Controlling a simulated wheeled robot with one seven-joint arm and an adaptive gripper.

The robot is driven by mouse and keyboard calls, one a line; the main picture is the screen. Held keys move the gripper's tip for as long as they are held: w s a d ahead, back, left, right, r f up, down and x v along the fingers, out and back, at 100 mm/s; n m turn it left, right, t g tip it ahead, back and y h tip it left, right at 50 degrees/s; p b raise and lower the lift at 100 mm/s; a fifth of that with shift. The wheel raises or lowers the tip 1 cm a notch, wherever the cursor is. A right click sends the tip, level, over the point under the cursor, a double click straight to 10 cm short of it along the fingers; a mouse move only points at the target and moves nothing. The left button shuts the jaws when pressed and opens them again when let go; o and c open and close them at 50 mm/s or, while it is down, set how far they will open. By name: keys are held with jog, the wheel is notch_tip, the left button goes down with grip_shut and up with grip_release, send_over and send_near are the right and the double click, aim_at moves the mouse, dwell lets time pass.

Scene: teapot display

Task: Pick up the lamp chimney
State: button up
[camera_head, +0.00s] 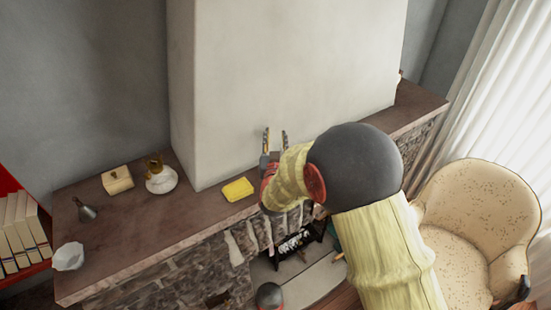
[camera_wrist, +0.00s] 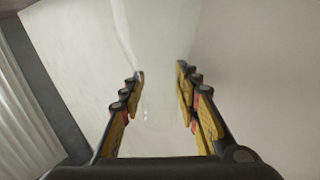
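In the wrist view a clear glass shape, seemingly the lamp chimney (camera_wrist: 157,50), shows faintly against the pale wall. Its edges are hard to make out. My gripper (camera_wrist: 160,74) has its yellow-padded fingers apart on either side of the glass. I cannot tell whether a finger touches it. In the head view my gripper (camera_head: 276,140) is over the mantel shelf (camera_head: 150,225), close to the chimney breast; my arm hides that stretch, and I cannot make out the glass there.
Left of my arm on the shelf are a yellow pad (camera_head: 238,189), a white round pot with brass top (camera_head: 161,180), a small box (camera_head: 117,180), a metal cone (camera_head: 87,212) and a white bowl (camera_head: 69,256). An armchair (camera_head: 470,215) stands at right.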

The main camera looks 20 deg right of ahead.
jog(key=shift+w+d+r, duration=0.1)
jog(key=shift+w+d, duration=0.1)
jog(key=shift+w, duration=0.45)
jog(key=c, duration=0.8)
grip_shut()
